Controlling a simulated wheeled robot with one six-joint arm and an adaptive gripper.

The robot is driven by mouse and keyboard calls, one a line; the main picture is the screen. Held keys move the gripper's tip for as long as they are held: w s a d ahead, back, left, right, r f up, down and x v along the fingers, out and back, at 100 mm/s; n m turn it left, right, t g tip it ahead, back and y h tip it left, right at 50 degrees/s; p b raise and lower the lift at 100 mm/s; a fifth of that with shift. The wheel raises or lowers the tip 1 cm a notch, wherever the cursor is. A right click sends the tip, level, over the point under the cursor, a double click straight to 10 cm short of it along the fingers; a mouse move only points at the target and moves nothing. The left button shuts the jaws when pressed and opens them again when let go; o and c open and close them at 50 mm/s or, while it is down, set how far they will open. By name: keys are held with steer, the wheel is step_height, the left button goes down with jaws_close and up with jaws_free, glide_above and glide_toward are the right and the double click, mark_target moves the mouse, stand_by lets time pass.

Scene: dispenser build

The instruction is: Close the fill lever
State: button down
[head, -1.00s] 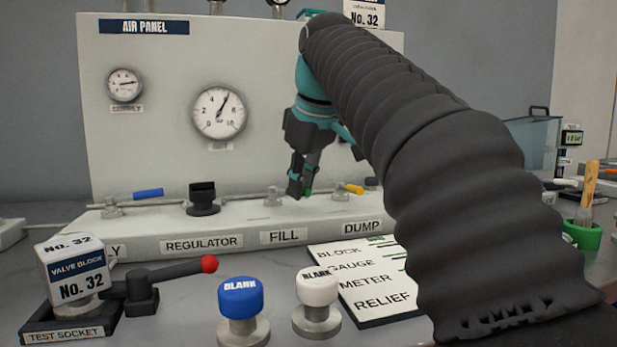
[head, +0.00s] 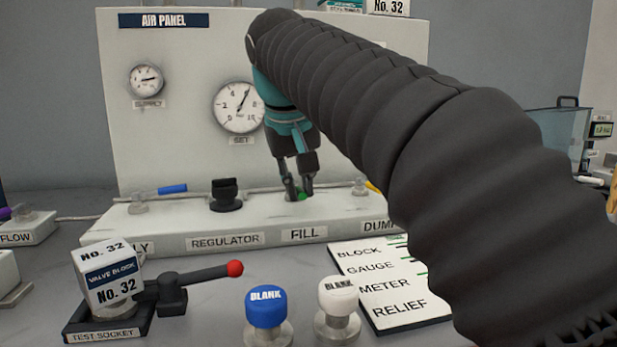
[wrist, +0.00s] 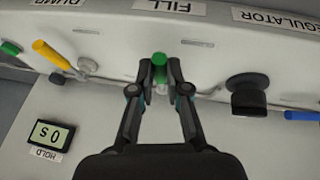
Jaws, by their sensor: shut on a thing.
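The fill lever has a green handle (wrist: 159,65), which shows between my fingertips in the wrist view. It points toward the FILL label (wrist: 178,5), across the line of the pipe. In the head view only a small green part (head: 303,197) shows, above the FILL label (head: 305,234). My gripper (head: 298,194) reaches down to the panel's ledge with its fingers on either side of the handle; its fingertips also show in the wrist view (wrist: 160,80). It is shut on the handle. The fingers hide most of the valve body.
The regulator knob (head: 226,194) stands left of the fill valve, and the blue supply lever (head: 172,188) is further left. The yellow dump lever (wrist: 52,56) is on the other side, partly behind my arm in the head view. Blank caps (head: 266,308) and a test socket (head: 105,332) stand in front.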

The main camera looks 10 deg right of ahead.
stand_by(0.4)
steer(key=c, duration=1.2)
jaws_free()
steer(key=shift+a, duration=0.15)
steer(key=shift+o, duration=0.2)
steer(key=shift+r, duration=0.1)
steer(key=v, duration=1.1)
steer(key=shift+s+r, duration=0.15)
steer(key=shift+r, duration=0.2)
steer(key=shift+a, duration=0.1)
